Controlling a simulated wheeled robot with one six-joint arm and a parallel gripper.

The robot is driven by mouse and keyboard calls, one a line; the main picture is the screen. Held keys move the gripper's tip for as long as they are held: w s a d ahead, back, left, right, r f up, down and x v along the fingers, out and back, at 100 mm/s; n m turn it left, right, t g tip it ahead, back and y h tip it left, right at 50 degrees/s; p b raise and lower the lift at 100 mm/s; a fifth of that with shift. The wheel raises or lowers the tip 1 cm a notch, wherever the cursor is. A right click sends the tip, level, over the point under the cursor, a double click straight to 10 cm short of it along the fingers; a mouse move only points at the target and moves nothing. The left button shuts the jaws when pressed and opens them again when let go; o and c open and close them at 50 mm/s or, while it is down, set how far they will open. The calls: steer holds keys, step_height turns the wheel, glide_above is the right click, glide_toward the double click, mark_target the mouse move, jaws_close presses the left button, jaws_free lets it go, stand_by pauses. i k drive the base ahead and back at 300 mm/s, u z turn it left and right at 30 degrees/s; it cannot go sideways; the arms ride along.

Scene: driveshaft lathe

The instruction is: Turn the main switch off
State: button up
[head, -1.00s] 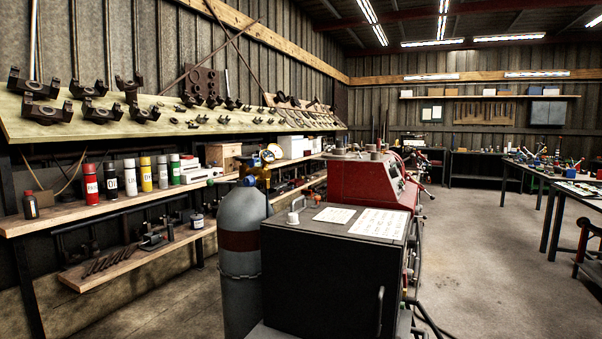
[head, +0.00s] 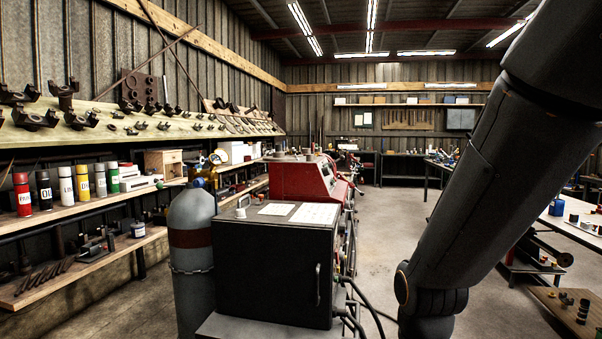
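I cannot make out the main switch in this view. A red machine (head: 297,181) stands near the middle, with a sloped panel and handles on its right side, too small to read. A black cabinet (head: 275,267) with a door handle stands in front of it. My gripper is out of the frame. Only a dark part of my arm shows, reaching from the top right to the bottom edge.
A grey gas cylinder (head: 192,235) stands left of the cabinet. Cables (head: 362,302) hang at the cabinet's right side. A shelf with spray cans (head: 67,192) lines the left wall. The floor (head: 392,220) right of the machine is clear. Tables stand at the right.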

mark_target(325, 171)
steer(key=z, duration=0.65)
steer(key=i, duration=0.75)
steer(key=z, duration=0.8)
steer(key=i, duration=1.8)
steer(key=u, duration=1.3)
steer(key=i, duration=0.45)
steer(key=u, duration=0.4)
